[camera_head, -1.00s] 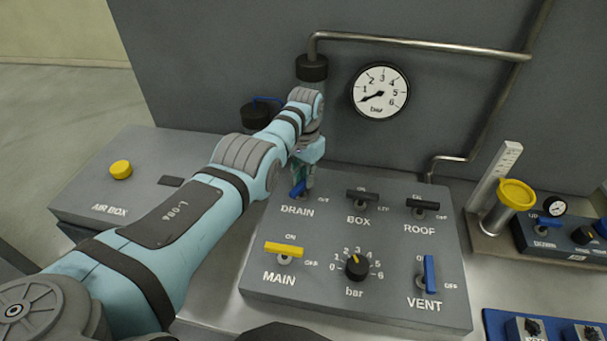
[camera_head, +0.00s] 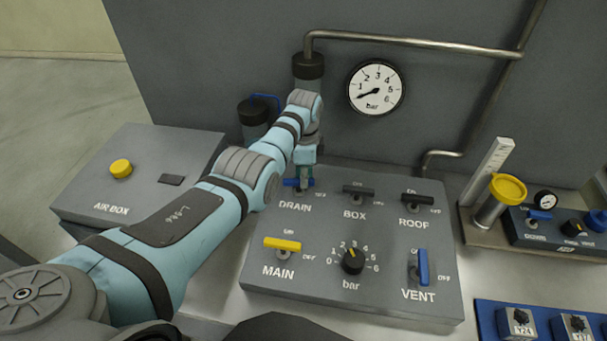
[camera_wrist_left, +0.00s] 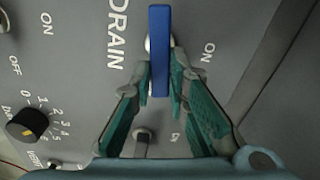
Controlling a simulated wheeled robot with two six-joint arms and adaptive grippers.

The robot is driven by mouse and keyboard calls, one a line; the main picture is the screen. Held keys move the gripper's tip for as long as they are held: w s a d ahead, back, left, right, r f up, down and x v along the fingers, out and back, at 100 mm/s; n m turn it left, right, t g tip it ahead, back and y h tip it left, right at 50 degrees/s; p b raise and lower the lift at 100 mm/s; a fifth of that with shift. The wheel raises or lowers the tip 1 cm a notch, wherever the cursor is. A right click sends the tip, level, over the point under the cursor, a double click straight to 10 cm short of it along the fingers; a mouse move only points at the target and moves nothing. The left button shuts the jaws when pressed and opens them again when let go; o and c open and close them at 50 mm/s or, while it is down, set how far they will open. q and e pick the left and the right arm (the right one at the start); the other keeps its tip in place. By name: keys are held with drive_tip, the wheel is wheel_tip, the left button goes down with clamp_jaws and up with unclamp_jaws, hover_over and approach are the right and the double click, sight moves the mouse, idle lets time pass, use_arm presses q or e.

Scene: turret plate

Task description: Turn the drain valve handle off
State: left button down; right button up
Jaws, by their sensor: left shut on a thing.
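The drain valve handle (camera_head: 290,182) is a blue bar at the upper left of the sloped grey panel, above the DRAIN label. It lies about level across the panel, in line with the OFF mark to its right. My left gripper (camera_head: 304,182) comes down from behind and is shut on the handle. In the left wrist view the blue bar (camera_wrist_left: 160,45) stands between the two green-padded fingers (camera_wrist_left: 161,82), parallel to the DRAIN lettering. The fingers hide part of the handle's pivot. My right gripper is not in view.
Close by are the black BOX handle (camera_head: 358,190), black ROOF handle (camera_head: 417,198), yellow MAIN handle (camera_head: 282,244), bar knob (camera_head: 352,261) and upright blue VENT handle (camera_head: 423,267). A gauge (camera_head: 377,88) and pipe (camera_head: 420,43) are on the wall behind.

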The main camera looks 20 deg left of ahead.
use_arm(q)
drive_tip(key=shift+s+d+m, duration=0.15)
drive_tip(key=shift+d+m, duration=0.05)
drive_tip(key=shift+m, duration=0.9)
drive_tip(key=shift+f, duration=0.1)
drive_tip(key=c, duration=1.6)
unclamp_jaws()
drive_tip(key=shift+d, duration=0.1)
drive_tip(key=shift+o, duration=0.2)
drive_tip(key=shift+r, duration=0.25)
wheel_tip(320, 180, up, 12)
drive_tip(key=shift+f, duration=0.2)
drive_tip(key=shift+d+f, duration=0.1)
